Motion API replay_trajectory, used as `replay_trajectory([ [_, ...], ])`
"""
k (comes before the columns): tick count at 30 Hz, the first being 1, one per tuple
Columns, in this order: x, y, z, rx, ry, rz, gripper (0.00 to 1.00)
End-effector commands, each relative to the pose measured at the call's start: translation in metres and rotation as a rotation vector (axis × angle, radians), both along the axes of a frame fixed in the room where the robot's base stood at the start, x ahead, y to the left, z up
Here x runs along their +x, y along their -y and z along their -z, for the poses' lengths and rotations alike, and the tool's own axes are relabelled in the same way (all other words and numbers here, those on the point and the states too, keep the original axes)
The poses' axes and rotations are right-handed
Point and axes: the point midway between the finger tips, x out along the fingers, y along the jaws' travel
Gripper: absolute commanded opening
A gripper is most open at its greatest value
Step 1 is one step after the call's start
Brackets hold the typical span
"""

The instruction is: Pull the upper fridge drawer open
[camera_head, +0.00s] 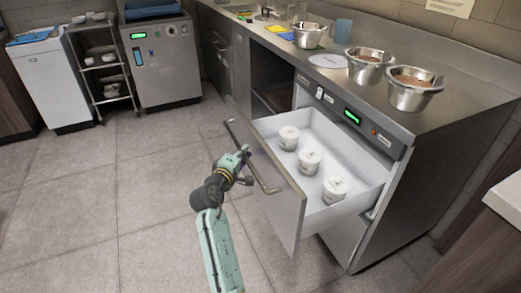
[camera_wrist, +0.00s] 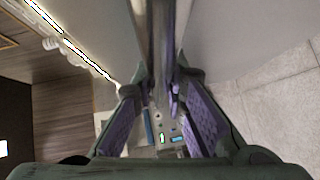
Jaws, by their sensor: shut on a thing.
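The upper fridge drawer (camera_head: 268,185) stands pulled out from the steel counter in the head view. Its white inside shows, with three white tubs (camera_head: 309,161) standing in a row. A long bar handle (camera_head: 262,178) runs along its front. My gripper (camera_head: 243,160) is at the handle, in front of the drawer. In the wrist view my gripper (camera_wrist: 164,88) has its two fingers on either side of the metal bar, shut on it. The exact contact at the fingertips is partly hidden.
Steel bowls with brown contents (camera_head: 412,90) stand on the counter top. A control panel with a green display (camera_head: 352,116) sits above the drawer. An open shelf bay (camera_head: 270,80) is left of it. The tiled floor (camera_head: 130,190) at left is clear.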

Motion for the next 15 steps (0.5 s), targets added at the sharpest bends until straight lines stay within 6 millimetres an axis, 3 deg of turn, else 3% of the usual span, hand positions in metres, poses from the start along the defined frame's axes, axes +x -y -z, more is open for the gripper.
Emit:
replay_trajectory([
  [6,-0.009,-0.025,0.0,0.002,0.001,-0.002,0.0],
  [15,-0.011,-0.032,0.0,0.001,0.0,0.0,0.0],
])
